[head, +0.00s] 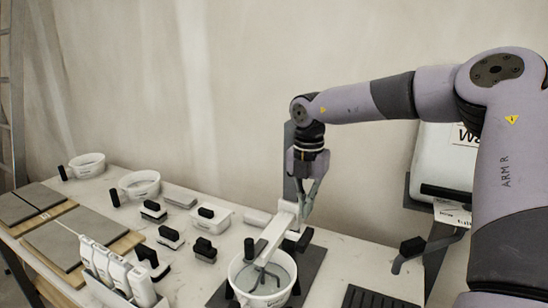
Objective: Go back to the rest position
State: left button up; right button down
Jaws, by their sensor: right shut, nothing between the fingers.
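My right gripper (308,198) hangs pointing down from my right arm, at the right of centre in the head view. Its fingers are shut with nothing between them. It is just behind and above the white stand (283,222) of a mixer over a white bucket (262,278). I cannot tell whether the fingertips touch the stand. My left gripper is not in view.
The worktable (215,270) holds white tubs (140,186), several black-handled tools (170,238) and grey tiles (75,236) at the left. White holders (117,272) stand at the front. A white bag (443,158) is at the right. The wall is close behind; a ladder (14,95) stands far left.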

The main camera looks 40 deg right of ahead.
jog(key=shift+r, duration=0.7)
